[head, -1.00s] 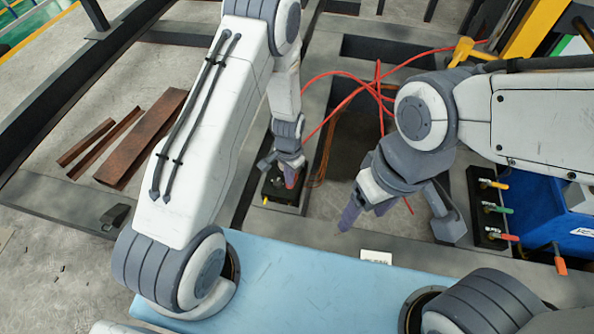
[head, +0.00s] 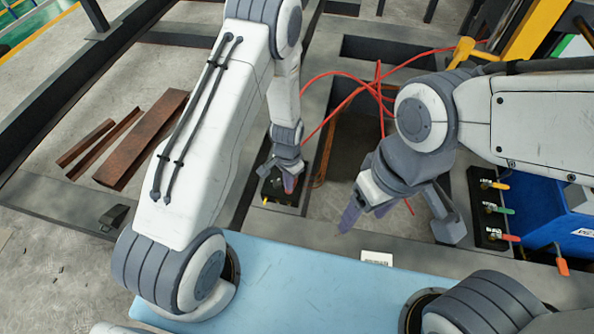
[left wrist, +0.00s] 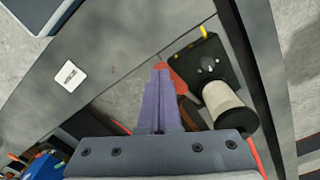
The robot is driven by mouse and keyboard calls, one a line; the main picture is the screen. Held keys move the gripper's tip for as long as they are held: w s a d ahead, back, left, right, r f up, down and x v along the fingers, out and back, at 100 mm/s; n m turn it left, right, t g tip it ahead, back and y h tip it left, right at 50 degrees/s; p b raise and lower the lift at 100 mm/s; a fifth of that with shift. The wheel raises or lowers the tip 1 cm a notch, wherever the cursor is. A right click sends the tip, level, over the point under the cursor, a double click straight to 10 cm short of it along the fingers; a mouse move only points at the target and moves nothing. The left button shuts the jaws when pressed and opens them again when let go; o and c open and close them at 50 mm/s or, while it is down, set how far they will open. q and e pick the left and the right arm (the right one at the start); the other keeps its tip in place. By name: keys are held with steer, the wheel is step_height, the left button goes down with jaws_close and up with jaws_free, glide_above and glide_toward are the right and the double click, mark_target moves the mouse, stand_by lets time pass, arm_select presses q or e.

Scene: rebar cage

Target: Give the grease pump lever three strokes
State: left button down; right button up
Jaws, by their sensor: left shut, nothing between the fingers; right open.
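The grease pump has a black base block (head: 280,196) on the grey frame in the head view, just below my left gripper (head: 289,184). In the left wrist view its black plate (left wrist: 207,62) and beige cylinder (left wrist: 226,102) show to the right of my left fingers (left wrist: 161,85). A red lever (left wrist: 174,78) lies right beside the tips, partly behind them; I cannot tell whether they touch. My left fingers are shut with nothing between them. My right gripper (head: 398,212) is open and empty, to the right of the pump.
Red hoses (head: 352,78) loop over the frame behind the pump. A valve block (head: 490,207) with coloured handles and a blue box (head: 548,208) stand at the right. Rusty steel pieces (head: 140,140) lie on the left floor. A light blue surface (head: 300,285) is in front.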

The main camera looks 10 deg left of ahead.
arm_select(q)
steer(key=shift+s+f, duration=0.35)
steer(key=shift+f, duration=0.15)
steer(key=shift+f+b, duration=0.1)
steer(key=shift+b, duration=0.2)
steer(key=shift+s+f+b, duration=0.4)
steer(key=shift+f, duration=0.1)
steer(key=shift+s+f+b, duration=0.35)
steer(key=shift+f+b, duration=0.2)
steer(key=shift+b, duration=0.15)
